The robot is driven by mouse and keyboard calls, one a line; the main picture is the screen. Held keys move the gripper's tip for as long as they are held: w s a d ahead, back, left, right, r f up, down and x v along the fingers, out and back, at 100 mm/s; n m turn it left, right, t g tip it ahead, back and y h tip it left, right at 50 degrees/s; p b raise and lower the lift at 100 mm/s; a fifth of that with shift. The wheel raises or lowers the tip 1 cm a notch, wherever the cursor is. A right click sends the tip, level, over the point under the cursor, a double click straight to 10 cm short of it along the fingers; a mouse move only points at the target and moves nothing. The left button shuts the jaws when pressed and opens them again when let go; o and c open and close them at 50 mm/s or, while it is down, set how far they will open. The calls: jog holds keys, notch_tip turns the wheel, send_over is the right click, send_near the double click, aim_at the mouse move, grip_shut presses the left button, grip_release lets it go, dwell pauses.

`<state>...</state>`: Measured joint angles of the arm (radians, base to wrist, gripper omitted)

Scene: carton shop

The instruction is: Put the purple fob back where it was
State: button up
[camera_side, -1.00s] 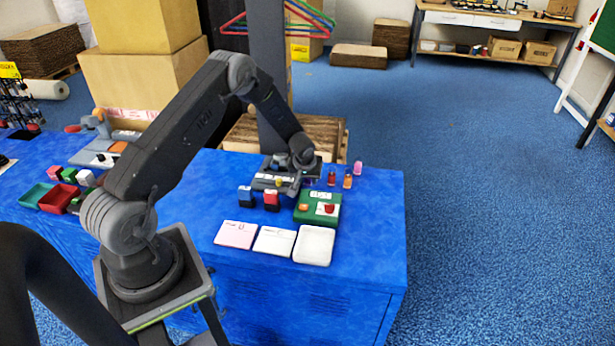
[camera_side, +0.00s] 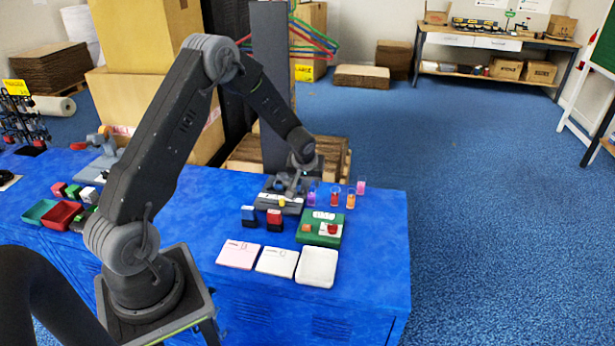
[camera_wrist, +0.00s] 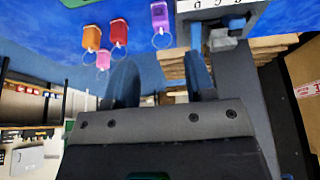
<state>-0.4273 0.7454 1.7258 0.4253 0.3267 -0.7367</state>
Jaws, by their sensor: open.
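The purple fob (camera_side: 311,197) is on the blue table between the grey holder (camera_side: 280,204) and the other fobs. In the wrist view the purple fob (camera_wrist: 159,15) shows with its ring, ahead of the fingers and apart from them. My gripper (camera_side: 291,184) is over the grey holder. Its fingers (camera_wrist: 160,70) are apart with nothing between them.
A green box (camera_side: 320,238) with a red knob stands in front of the fobs. A blue stamp (camera_side: 249,217) and red stamp (camera_side: 274,220) are left of it. A pink card (camera_side: 238,255), white card (camera_side: 277,262) and white tray (camera_side: 317,267) lie at the front.

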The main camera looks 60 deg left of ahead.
jog(key=s+d+r+m, duration=0.1)
jog(key=s+d+r, duration=0.1)
jog(key=d+r, duration=0.3)
jog(key=s+d+r+m+t, duration=0.1)
jog(key=s+d+r, duration=0.2)
jog(key=r, duration=0.5)
jog(key=s+d+r+m, duration=0.1)
jog(key=s+d+r, duration=0.1)
jog(key=d+r, duration=0.3)
jog(key=s+d+r+m+h, duration=0.1)
jog(key=s+d+r+m, duration=0.1)
jog(key=s, duration=0.4)
jog(key=s+d+r+m+t+h, duration=0.1)
jog(key=s+d+r+m, duration=0.1)
jog(key=s+d, duration=0.3)
jog(key=s+d+r+m+h, duration=0.1)
jog(key=s+d+r, duration=0.3)
jog(key=s, duration=0.4)
jog(key=shift+s+m, duration=0.25)
jog(key=shift+m, duration=0.25)
